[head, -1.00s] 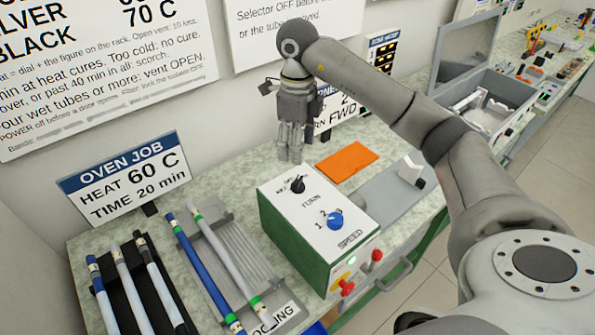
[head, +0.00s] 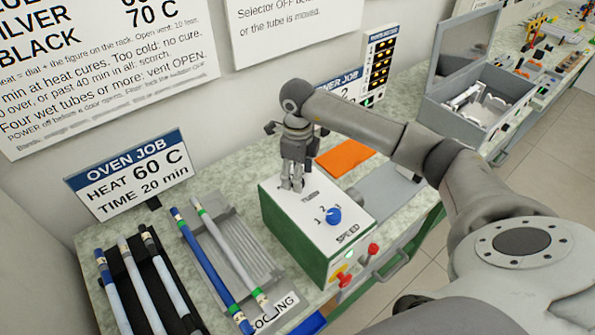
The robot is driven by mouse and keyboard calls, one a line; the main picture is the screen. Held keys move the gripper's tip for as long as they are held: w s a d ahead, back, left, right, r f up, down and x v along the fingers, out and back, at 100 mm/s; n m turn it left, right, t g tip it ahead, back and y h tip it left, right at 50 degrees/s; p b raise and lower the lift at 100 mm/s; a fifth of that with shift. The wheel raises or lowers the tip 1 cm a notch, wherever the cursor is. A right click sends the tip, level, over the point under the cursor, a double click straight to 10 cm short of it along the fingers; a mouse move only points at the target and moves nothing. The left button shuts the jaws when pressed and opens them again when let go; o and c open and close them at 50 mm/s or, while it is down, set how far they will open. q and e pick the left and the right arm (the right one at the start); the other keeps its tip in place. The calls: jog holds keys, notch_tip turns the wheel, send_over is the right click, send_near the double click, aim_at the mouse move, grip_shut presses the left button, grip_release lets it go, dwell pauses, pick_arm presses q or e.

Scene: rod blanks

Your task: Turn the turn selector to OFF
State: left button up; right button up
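The control box (head: 300,232) is green with a white top and stands on the counter. Its TURN label (head: 311,197) is partly visible. The turn selector, the black knob near the top's far left corner, is hidden behind my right gripper (head: 291,187). That gripper points down with its fingertips at the selector's place; I cannot tell whether they touch or grip the knob. The blue SPEED knob (head: 333,215) is clear of the gripper. My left gripper is not in view.
Red controls (head: 373,249) are on the box's front. A cooling rack (head: 232,250) with tubes and a black rack (head: 137,285) with tubes stand to the left. An orange sheet (head: 345,157) lies behind the box. The OVEN JOB sign (head: 130,172) stands at the wall.

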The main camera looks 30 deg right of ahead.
jog(key=shift+c, duration=0.3)
jog(key=c, duration=1)
jog(key=shift+o, duration=0.2)
jog(key=shift+f+n+b, duration=0.15)
jog(key=shift+n+b, duration=0.65)
jog(key=shift+b, duration=0.35)
jog(key=n+b, duration=0.3)
jog(key=shift+n+b, duration=0.3)
jog(key=shift+b, duration=0.1)
jog(key=n+b, duration=0.3)
jog(key=n, duration=0.1)
jog(key=shift+r+n+b, duration=0.2)
jog(key=shift+n+b, duration=0.8)
jog(key=shift+n, duration=0.4)
jog(key=o, duration=1)
